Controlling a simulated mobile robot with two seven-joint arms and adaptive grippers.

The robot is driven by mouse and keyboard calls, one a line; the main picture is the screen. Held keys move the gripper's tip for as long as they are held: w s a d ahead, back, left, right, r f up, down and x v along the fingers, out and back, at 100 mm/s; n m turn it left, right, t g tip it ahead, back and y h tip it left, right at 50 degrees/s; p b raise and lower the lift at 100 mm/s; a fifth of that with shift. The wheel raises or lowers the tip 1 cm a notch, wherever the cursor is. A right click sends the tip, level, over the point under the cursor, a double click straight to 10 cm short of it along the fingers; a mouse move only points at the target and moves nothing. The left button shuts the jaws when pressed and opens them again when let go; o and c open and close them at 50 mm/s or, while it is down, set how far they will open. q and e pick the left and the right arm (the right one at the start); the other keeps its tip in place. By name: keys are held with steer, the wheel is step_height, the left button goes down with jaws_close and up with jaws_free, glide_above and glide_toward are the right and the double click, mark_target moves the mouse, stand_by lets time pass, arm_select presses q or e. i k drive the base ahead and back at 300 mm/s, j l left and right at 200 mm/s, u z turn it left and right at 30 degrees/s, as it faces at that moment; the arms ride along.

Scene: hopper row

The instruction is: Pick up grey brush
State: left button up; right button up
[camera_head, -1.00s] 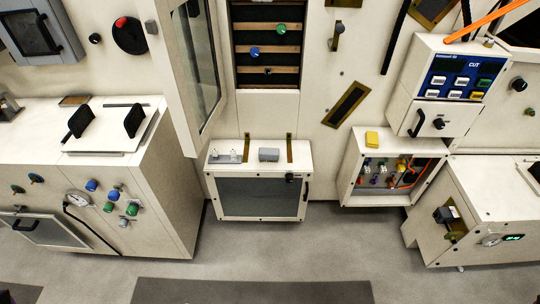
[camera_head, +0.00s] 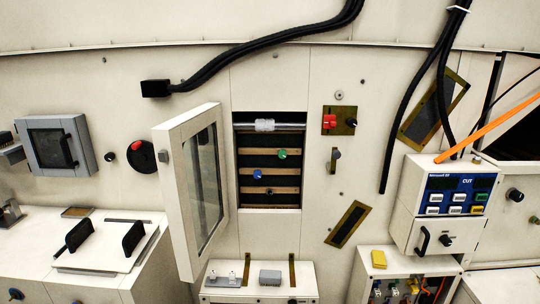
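A small grey block (camera_head: 270,277) lies on top of the low white cabinet (camera_head: 300,268) at bottom centre. It may be the grey brush, but it is too small to tell whether it has bristles. It lies between two brass strips, to the right of small metal fittings. Neither of my grippers is in view.
A windowed door (camera_head: 190,190) stands open left of a shelved recess (camera_head: 270,203) with green and blue knobs. A yellow block (camera_head: 378,258) sits on a case at right. A control box (camera_head: 455,200) marked CUT and a left counter (camera_head: 100,255) with black handles flank it.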

mark_target(272, 277)
steer(key=i+l, duration=0.25)
steer(key=i, duration=0.2)
steer(key=i+l, duration=0.25)
steer(key=i, duration=0.2)
steer(key=i+l, duration=0.25)
steer(key=i, duration=0.2)
steer(key=j+u, duration=0.05)
